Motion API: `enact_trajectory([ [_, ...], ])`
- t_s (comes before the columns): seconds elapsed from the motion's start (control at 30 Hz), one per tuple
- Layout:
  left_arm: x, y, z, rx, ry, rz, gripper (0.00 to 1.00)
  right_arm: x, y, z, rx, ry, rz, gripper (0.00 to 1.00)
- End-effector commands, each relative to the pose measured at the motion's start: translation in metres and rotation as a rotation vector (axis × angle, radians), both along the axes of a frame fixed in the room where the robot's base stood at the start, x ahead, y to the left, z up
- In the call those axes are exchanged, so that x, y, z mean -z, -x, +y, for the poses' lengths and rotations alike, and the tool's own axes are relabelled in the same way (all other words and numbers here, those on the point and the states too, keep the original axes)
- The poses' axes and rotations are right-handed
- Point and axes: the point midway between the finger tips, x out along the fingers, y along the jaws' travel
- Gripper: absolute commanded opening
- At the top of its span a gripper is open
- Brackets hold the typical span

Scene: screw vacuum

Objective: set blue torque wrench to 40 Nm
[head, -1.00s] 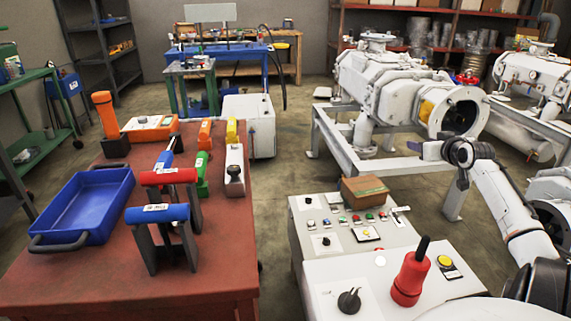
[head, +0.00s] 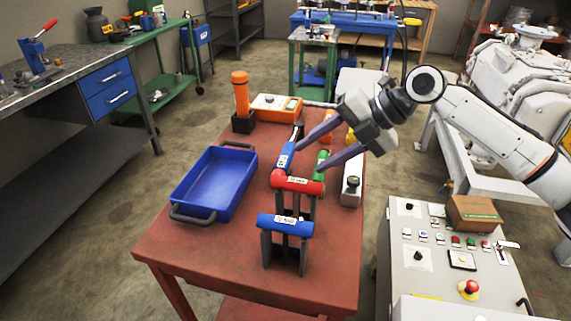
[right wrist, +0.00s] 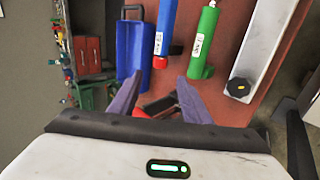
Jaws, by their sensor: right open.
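The blue torque wrench (head: 285,157) lies on the red table with a white label on its handle, its dark end away from me. In the right wrist view the blue wrench (right wrist: 165,32) ends in a red tip, just beyond the fingers. My right gripper (head: 310,160) is open over the table, with one finger by the blue wrench and the other by the green wrench (head: 321,162). In the right wrist view the open fingers (right wrist: 160,98) have nothing gripped between them. My left gripper is not in view.
A blue tray (head: 192,206) is at left. An orange tool (head: 240,95) and orange box (head: 276,108) are behind. A grey control panel (head: 420,270) stands right.

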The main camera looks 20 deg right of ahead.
Motion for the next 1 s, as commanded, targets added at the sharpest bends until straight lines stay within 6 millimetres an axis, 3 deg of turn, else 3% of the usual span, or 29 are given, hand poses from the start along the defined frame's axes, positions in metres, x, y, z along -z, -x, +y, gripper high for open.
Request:
enact_trajectory([
  [0.6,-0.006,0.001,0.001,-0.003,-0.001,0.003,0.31,0.066,-0.035,0.056,-0.011,0.004,0.0,0.44],
  [1.0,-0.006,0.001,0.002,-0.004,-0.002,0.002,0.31,0.073,-0.039,0.061,-0.01,0.005,0.0,0.44],
])
